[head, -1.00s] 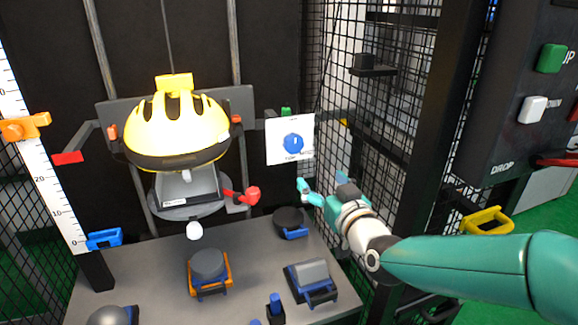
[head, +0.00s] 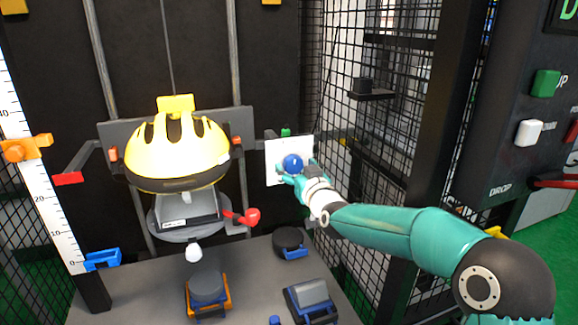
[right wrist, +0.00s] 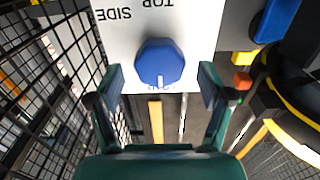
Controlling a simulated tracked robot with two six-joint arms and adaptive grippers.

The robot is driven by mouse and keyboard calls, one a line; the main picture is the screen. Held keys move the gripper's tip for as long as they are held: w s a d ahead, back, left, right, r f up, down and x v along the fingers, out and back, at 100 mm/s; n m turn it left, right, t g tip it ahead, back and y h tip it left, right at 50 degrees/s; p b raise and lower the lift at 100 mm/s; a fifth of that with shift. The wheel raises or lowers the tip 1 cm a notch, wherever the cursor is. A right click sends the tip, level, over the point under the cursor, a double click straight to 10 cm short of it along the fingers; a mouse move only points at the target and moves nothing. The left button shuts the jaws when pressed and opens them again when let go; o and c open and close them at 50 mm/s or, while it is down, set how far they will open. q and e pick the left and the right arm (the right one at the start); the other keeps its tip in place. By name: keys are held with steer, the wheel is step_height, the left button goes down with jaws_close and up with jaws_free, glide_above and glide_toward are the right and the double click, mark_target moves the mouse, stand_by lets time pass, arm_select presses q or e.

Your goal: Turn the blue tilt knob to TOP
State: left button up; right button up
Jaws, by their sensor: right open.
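The blue tilt knob (head: 292,162) sits on a white panel (head: 276,150) right of the yellow helmet. In the right wrist view the knob (right wrist: 159,62) has a white pointer line at its lower edge, away from the upside-down words TOP and SIDE on the panel (right wrist: 190,22). A label below the knob is mostly hidden. My right gripper (head: 300,173) is open at the panel, with one finger on each side of the knob. Gaps show between both fingers and the knob. My left gripper is not in view.
The yellow helmet (head: 178,148) sits on a mount left of the panel, with a red lever (head: 249,216) below. A mesh fence (head: 378,130) stands close on the right. A control box (head: 505,150) is at far right. Several blocks lie on the grey table (head: 165,292).

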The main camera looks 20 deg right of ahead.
steer(key=shift+w, duration=0.65)
